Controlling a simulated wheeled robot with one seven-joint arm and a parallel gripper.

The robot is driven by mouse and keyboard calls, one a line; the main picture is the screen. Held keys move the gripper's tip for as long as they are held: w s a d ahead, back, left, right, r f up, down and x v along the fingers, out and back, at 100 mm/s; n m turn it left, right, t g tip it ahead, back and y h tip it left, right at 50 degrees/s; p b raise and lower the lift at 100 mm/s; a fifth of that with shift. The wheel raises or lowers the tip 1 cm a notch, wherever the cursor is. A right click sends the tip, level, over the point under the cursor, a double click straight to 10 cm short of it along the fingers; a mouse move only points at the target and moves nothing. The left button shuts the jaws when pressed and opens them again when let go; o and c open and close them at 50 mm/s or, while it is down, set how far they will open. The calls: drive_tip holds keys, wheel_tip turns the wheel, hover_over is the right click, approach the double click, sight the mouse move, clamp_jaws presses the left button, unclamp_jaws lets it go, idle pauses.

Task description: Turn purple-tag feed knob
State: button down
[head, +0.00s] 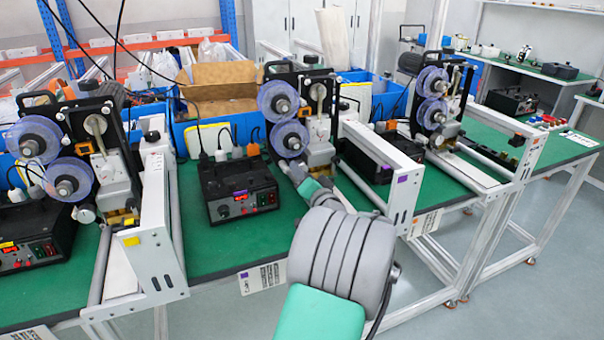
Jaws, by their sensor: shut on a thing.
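The middle coder (302,110) has two blue-purple film reels. My arm comes up from the bottom edge and reaches this coder's lower left side. My gripper (290,170) is small and partly hidden by my own wrist there. It is shut at the place of the purple-tag feed knob, which it covers. The knob's angle cannot be seen.
A similar coder with a yellow tag (131,241) and its side knob (88,214) stands at left. Another coder (436,100) stands behind at right. White frame plates (160,215) rise beside the coders. Green bench top (190,262) is clear in front of the control box.

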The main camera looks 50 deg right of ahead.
drive_tip(key=shift+m, duration=0.3)
drive_tip(key=m+p, duration=0.6)
drive_tip(key=m, duration=0.5)
drive_tip(key=shift+r+m+p, duration=0.15)
drive_tip(key=shift+m+p, duration=0.15)
drive_tip(key=shift+p, duration=0.05)
idle(0.5)
drive_tip(key=c, duration=0.9)
unclamp_jaws()
drive_tip(key=b+v, duration=0.1)
drive_tip(key=v, duration=0.6)
drive_tip(key=shift+s+a, duration=0.2)
drive_tip(key=shift+s, duration=0.15)
